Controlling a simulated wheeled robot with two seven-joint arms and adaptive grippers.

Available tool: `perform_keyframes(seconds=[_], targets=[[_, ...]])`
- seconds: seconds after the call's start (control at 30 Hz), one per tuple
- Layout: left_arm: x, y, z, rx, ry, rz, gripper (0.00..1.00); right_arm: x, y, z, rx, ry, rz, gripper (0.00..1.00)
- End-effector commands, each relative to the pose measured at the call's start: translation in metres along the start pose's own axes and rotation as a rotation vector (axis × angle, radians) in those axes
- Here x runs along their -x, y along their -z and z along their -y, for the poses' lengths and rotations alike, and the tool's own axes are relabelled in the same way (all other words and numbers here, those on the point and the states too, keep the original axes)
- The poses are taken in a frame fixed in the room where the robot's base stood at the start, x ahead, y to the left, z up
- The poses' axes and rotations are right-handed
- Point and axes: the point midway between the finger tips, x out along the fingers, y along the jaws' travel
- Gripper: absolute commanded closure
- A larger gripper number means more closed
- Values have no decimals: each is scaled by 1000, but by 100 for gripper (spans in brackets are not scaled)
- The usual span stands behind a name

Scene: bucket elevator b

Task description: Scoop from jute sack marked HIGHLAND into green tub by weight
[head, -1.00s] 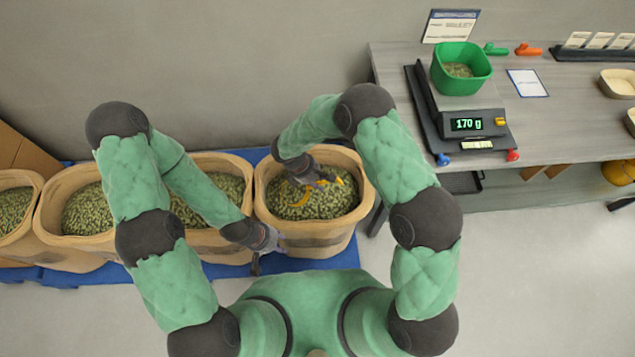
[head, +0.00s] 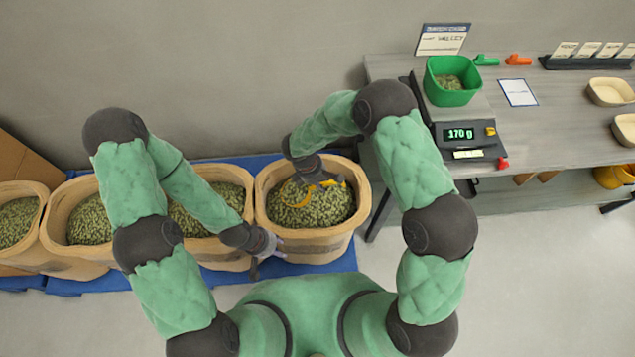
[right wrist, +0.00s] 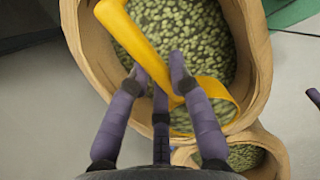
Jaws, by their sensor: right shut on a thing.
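My right gripper (head: 318,182) is over the rightmost jute sack (head: 312,245) of green beans. It is shut on a yellow scoop (right wrist: 138,38), whose handle runs between the fingers in the right wrist view. The scoop (head: 328,184) is over the beans; I cannot tell whether it touches them. My left gripper (head: 258,262) hangs beside this sack's left front; its fingers are too small to read. No HIGHLAND mark is legible on any sack. The green tub (head: 455,93), holding some beans, stands on the scale (head: 468,118), which reads 170 g.
Several more jute sacks (head: 72,190) of beans stand to the left on a blue base (head: 350,262). The grey bench (head: 560,125) carries a white card (head: 518,92), green and orange scoops (head: 518,59) and pale trays (head: 610,92). Floor between sacks and bench is clear.

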Motion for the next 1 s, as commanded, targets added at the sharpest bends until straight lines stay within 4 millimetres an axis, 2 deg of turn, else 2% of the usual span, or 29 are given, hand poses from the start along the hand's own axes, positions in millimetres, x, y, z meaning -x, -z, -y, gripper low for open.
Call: perform_keyframes(seconds=[0.33,0.6,1.0], targets=[[23,-1,-8,0,0,0,60,4,-26,0,-4,1,-187,100],[33,-1,-12,0,0,0,60,3,-32,0,1,1,-255,100],[34,-1,-12,0,0,0,60,2,-34,0,2,-1,-271,100]])
